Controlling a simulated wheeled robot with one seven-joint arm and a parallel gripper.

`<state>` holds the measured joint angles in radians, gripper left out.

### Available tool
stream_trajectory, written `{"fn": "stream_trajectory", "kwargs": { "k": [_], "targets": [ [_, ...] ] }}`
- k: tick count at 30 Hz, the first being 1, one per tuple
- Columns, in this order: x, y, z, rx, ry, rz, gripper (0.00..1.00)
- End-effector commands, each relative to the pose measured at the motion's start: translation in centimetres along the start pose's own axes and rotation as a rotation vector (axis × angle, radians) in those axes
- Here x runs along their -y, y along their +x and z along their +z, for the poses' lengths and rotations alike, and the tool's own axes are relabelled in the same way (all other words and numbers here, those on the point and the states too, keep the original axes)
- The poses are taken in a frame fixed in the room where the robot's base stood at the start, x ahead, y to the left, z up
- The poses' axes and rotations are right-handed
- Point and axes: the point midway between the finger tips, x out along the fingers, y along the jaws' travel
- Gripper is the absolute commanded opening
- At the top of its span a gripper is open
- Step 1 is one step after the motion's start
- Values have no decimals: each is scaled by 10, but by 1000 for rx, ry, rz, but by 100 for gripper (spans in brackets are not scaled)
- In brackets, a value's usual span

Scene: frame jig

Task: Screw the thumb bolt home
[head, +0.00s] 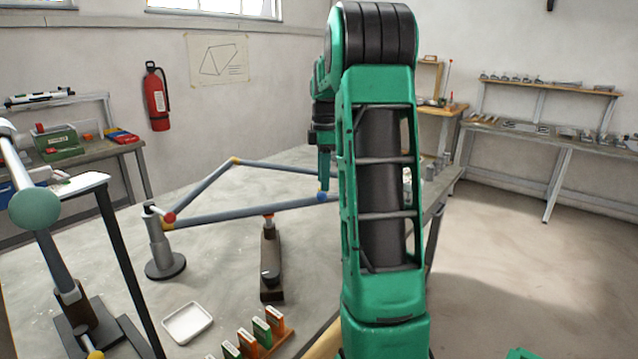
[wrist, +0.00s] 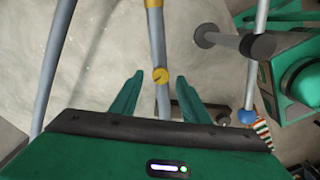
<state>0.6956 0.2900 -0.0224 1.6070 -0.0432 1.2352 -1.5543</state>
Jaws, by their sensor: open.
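A small round yellow head with a dark mark, which looks like the thumb bolt (wrist: 161,75), sits on a grey tube (wrist: 157,40) in the wrist view. My gripper (wrist: 160,77) is open, with one green finger on each side of this head. The picture shows a gap on both sides, and I cannot tell how far the fingertips are above it. In the head view my gripper (head: 323,184) points down near the blue corner of the tube frame (head: 255,208). The bolt cannot be made out there.
The frame has a red corner (head: 168,217) beside a grey post (head: 163,250) and a yellow corner (head: 236,161). A dark clamp stand (head: 270,265), a white tray (head: 187,323) and small orange and green boxes (head: 262,332) stand on the table in front.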

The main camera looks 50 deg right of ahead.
Motion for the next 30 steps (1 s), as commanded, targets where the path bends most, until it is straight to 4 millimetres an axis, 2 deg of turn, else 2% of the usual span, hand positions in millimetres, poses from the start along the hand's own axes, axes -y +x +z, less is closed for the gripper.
{"fn": "stream_trajectory", "kwargs": {
  "k": [4,14,19,30],
  "targets": [
    [0,11,0,0,0,0,42],
    [0,13,0,0,0,0,42],
    [0,13,0,0,0,1,1],
    [-1,13,0,0,38,3,0]
  ]
}}
